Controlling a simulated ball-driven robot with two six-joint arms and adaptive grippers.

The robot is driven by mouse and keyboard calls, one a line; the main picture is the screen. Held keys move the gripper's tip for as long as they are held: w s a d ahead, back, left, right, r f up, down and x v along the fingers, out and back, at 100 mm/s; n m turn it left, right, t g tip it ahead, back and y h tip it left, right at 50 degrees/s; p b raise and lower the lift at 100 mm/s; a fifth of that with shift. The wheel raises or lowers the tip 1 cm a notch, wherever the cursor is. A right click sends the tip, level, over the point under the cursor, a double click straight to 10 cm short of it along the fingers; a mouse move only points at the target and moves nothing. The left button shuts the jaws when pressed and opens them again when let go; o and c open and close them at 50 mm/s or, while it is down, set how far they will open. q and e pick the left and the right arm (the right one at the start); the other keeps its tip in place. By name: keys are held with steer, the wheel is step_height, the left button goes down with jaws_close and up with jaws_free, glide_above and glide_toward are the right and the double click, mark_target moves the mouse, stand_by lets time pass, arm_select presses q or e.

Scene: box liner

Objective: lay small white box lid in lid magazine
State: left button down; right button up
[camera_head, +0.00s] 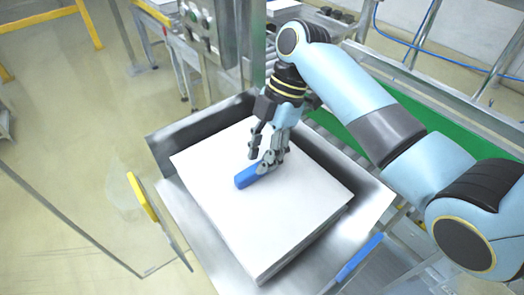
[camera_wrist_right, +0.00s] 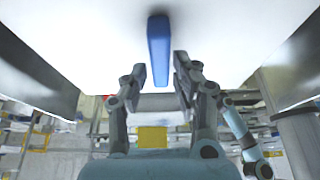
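A white box lid (camera_head: 215,158), a flat square slab, lies in a grey metal tray-like magazine (camera_head: 172,195). It looks tilted against the magazine's walls, and its far corner lies behind my right arm. A blue bar (camera_head: 247,176) sits on the middle of its top face. My right gripper (camera_head: 261,160) is over the lid at the bar's end. In the right wrist view the fingers (camera_wrist_right: 160,78) stand apart on either side of the blue bar (camera_wrist_right: 158,45), with narrow gaps; I see no clear contact. The white surface (camera_wrist_right: 230,30) fills the top there. My left gripper is out of view.
A yellow-edged clear panel (camera_head: 142,198) stands at the left of the magazine. A blue strip (camera_head: 360,257) lies along its lower right edge. A green conveyor belt (camera_head: 440,155) and metal rails run behind my right arm. Open floor lies at the left.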

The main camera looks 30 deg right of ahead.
steer(key=shift+o, duration=1.3)
steer(key=shift+r, duration=0.2)
steer(key=v, duration=0.8)
steer(key=shift+a+r, duration=0.15)
steer(key=shift+r, duration=0.1)
steer(key=shift+f, duration=0.1)
